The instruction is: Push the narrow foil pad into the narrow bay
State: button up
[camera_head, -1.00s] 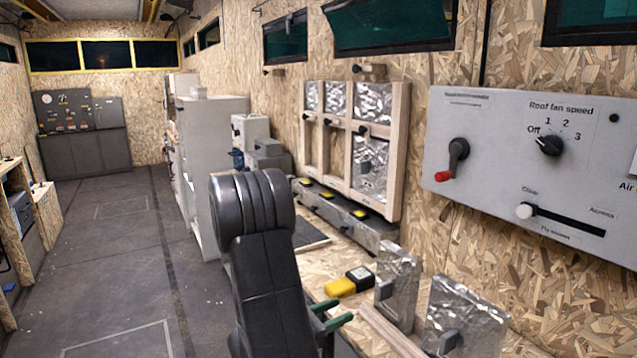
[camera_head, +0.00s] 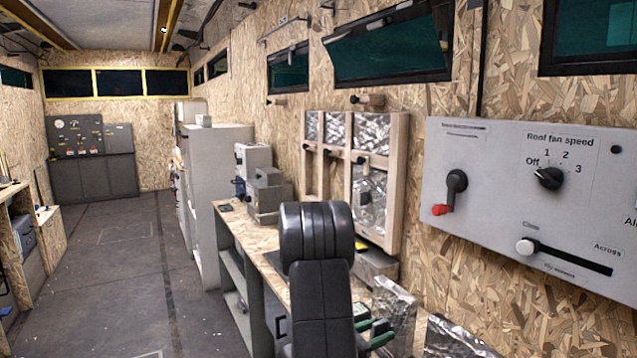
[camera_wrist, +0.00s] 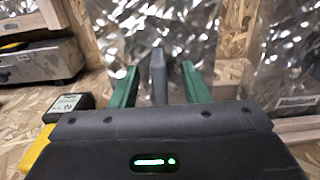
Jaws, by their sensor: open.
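A foil pad (camera_head: 393,312), the narrower-looking of two, stands upright on the bench in the head view. It fills the middle of the wrist view (camera_wrist: 140,35), with a grey handle (camera_wrist: 158,72) on its face. My gripper (camera_wrist: 160,85) is open, its green fingers either side of that handle with gaps visible. In the head view my gripper (camera_head: 376,333) is beside the pad's left side. The wooden frame with bays (camera_head: 401,175) stands against the wall; my arm hides its lower part, so I cannot tell the narrow bay's full state.
A second foil pad (camera_head: 455,340) stands to the right, also in the wrist view (camera_wrist: 285,55). A wall panel (camera_head: 525,200) with knobs is at the right. Grey boxes (camera_head: 268,195) stand farther back.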

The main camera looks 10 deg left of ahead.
aim_at(388, 310)
jog(key=shift+c, duration=0.2)
grip_shut()
jog(key=shift+r+p, duration=1.6)
jog(key=shift+r, duration=0.95)
jog(key=s+a+r+p, duration=0.1)
jog(key=s+a+r, duration=0.2)
jog(key=s+a, duration=0.1)
jog(key=shift+a, duration=0.85)
jog(key=shift+s, duration=0.1)
